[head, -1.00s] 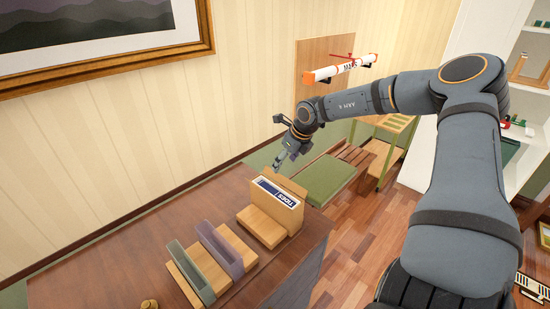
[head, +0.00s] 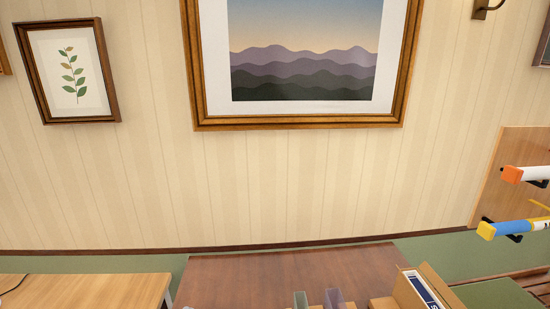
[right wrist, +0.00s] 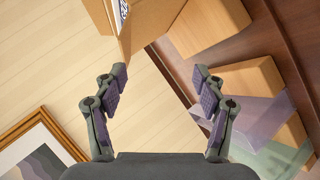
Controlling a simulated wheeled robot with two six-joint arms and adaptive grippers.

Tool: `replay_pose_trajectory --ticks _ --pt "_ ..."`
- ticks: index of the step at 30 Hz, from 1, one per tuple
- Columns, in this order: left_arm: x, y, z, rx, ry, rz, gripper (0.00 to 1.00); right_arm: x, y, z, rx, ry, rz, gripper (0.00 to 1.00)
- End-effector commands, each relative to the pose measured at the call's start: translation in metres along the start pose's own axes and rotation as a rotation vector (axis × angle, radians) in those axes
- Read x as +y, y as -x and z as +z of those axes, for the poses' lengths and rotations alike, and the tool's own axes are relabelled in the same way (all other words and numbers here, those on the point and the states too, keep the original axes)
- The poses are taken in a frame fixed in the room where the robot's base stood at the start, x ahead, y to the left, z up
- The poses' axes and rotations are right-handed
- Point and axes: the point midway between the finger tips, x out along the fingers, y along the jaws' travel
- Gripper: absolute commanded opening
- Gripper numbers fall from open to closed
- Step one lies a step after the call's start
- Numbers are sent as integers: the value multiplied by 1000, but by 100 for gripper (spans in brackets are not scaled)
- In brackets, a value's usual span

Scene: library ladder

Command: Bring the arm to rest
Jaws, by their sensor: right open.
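My right gripper (right wrist: 160,78) is open in the right wrist view, its two purple-padded fingers spread apart with nothing between them. A tan wooden box (right wrist: 152,22) with a dark-and-white labelled face is beyond the fingertips, at the top of that view. The same box (head: 441,284) stands on the brown desk (head: 290,268) at the bottom right of the head view. No arm or gripper shows in the head view. My left gripper is in neither current view.
A green bookend (head: 300,300) and a purple bookend (head: 335,298) stand on the desk. A lighter table (head: 85,287) is at the left. A framed mountain picture (head: 300,122) hangs on the wall. Model rockets sit on a wall rack (head: 500,185) at the right.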

Motion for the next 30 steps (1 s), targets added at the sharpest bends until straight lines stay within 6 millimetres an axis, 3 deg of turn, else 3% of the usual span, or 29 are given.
replay_pose_trajectory --ticks 3,7,15,18,23,26,30 --pt "-1 0 -1 1 0 -1 40 -44 27 13 -158 -228 -129 71" --pt "-1 0 -1 1 -1 -2 40 -85 59 17 -294 -407 -271 71" --pt "-1 0 -2 2 -1 -1 40 -150 132 -2 -495 -671 -569 71" --pt "0 -7 -2 4 0 -1 40 -179 97 18 -511 -652 -559 71" --pt "-1 -15 -1 3 -1 -3 40 -225 57 45 -533 -649 -564 71" --pt "-1 -20 0 3 -1 -3 40 -261 33 68 -552 -648 -570 71" --pt "1 -31 1 4 -1 -2 40 -325 0 114 -582 -646 -579 71"
